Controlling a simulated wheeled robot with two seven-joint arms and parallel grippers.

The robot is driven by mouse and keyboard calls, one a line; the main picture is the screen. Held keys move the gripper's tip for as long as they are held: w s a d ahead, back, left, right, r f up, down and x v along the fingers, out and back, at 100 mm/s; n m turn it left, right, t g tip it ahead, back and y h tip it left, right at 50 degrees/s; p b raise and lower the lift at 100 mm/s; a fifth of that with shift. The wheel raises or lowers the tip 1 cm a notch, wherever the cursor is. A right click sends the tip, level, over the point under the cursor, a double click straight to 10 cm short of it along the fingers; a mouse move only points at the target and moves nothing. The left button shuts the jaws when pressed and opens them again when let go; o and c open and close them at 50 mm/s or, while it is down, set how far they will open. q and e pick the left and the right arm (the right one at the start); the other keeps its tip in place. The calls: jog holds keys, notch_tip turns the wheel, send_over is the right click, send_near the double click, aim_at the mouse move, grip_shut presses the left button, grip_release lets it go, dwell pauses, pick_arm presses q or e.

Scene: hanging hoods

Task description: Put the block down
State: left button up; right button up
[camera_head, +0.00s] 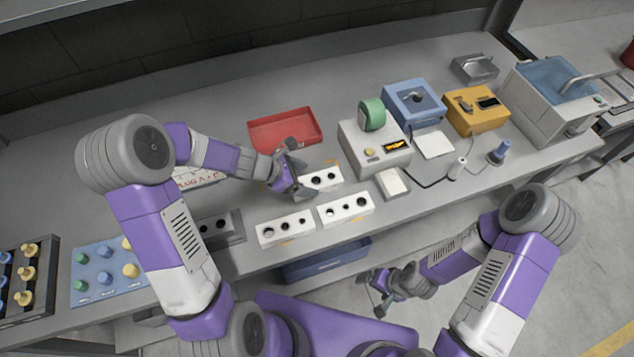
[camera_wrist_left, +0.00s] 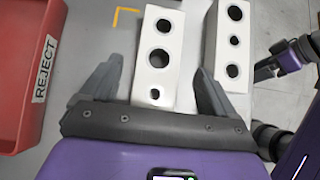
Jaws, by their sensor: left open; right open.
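A white block (camera_head: 325,180) with three holes stands on the grey bench, just right of my left gripper (camera_head: 303,172). In the left wrist view the same block (camera_wrist_left: 160,25) lies between the two open fingers (camera_wrist_left: 158,70), with a visible gap on each side. Yellow corner marks (camera_wrist_left: 124,14) show on the bench beside it. My right gripper (camera_head: 378,292) is open and empty, low in front of the bench.
A red reject tray (camera_head: 285,128) is behind the left gripper. Two more white blocks (camera_head: 286,230) (camera_head: 345,208) stand near the front edge. A tester box with a green part (camera_head: 372,115) is to the right. A blue bin (camera_head: 325,262) sits below the bench.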

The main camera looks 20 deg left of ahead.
aim_at(321, 182)
pick_arm(q)
jog(key=b+x, duration=0.1)
jog(key=x, duration=0.4)
jog(key=shift+f+b, duration=0.2)
jog(key=shift+b, duration=0.1)
jog(key=shift+r, duration=0.1)
jog(key=shift+c, duration=0.4)
jog(key=shift+w, duration=0.1)
jog(key=c, duration=1.5)
notch_tip(321, 182, up, 17)
jog(key=p, duration=0.8)
jog(key=w+a+f+n+t+y+b, duration=0.1)
jog(key=w+a+f+n+b, duration=0.15)
jog(key=w+a, duration=0.5)
jog(key=w+a+f+n+t+y+b, duration=0.15)
jog(key=w+a+f, duration=0.25)
jog(key=w+a, duration=0.4)
jog(key=shift+n, duration=0.3)
jog(key=f+b, duration=0.1)
jog(key=f, duration=0.2)
jog(key=f+b, duration=0.1)
jog(key=f, duration=0.2)
jog(key=w+f+b, duration=0.1)
jog(key=f, duration=0.3)
jog(key=shift+d, duration=0.25)
jog(key=shift+r, duration=0.15)
